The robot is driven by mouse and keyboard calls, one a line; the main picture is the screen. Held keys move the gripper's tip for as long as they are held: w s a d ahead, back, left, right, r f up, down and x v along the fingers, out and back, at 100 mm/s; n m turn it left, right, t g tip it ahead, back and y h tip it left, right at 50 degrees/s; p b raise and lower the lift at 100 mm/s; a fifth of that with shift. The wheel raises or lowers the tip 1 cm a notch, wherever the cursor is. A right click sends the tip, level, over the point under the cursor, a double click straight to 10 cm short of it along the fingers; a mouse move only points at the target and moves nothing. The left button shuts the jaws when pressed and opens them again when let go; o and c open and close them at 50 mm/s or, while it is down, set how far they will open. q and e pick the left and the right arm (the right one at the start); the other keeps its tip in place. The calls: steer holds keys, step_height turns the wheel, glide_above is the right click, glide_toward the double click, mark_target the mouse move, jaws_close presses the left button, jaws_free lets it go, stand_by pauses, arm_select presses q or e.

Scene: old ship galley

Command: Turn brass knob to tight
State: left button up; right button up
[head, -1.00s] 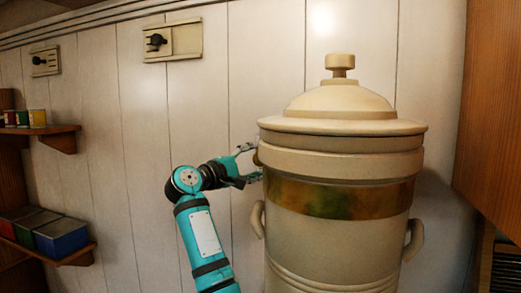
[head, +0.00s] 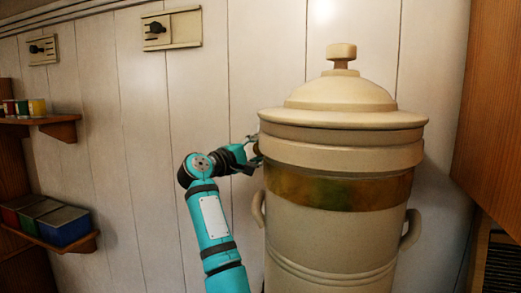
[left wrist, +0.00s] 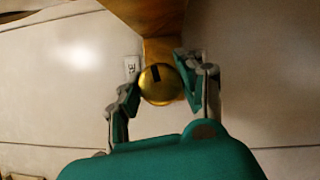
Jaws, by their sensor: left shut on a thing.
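The brass knob (left wrist: 160,85) is round and shiny, with a dark mark on its face that points up in the left wrist view. The fingers of my left gripper (left wrist: 157,90) are on both sides of it, shut on it. In the head view my left gripper (head: 253,150) reaches the left side of the big cream urn (head: 325,232), just under its lid rim. The knob is hardly visible there, hidden by the fingers and the urn. A small white label (left wrist: 131,67) with dark marks shows left of the knob. My right gripper is out of view.
The urn has a domed lid (head: 335,95), a brass band (head: 340,191) and side handles (head: 411,229). Wooden shelves (head: 62,130) with tins stand at the left, and a wooden cabinet (head: 497,130) at the right.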

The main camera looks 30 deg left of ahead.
arm_select(q)
steer(key=shift+m, duration=0.3)
steer(key=shift+m+g, duration=0.3)
steer(key=shift+m, duration=0.3)
steer(key=shift+a+m+g, duration=0.1)
steer(key=shift+m+g, duration=0.4)
steer(key=shift+m, duration=0.6)
steer(key=m+g+y, duration=0.1)
steer(key=m, duration=0.1)
steer(key=m+y, duration=0.1)
steer(key=m, duration=0.1)
steer(key=shift+g, duration=0.4)
steer(key=m+g+y, duration=0.1)
steer(key=m+y, duration=0.1)
steer(key=m, duration=0.2)
steer(key=m+g+y, duration=0.1)
steer(key=m+y, duration=0.1)
steer(key=m, duration=0.1)
steer(key=shift+f+m, duration=0.1)
steer(key=shift+m, duration=0.2)
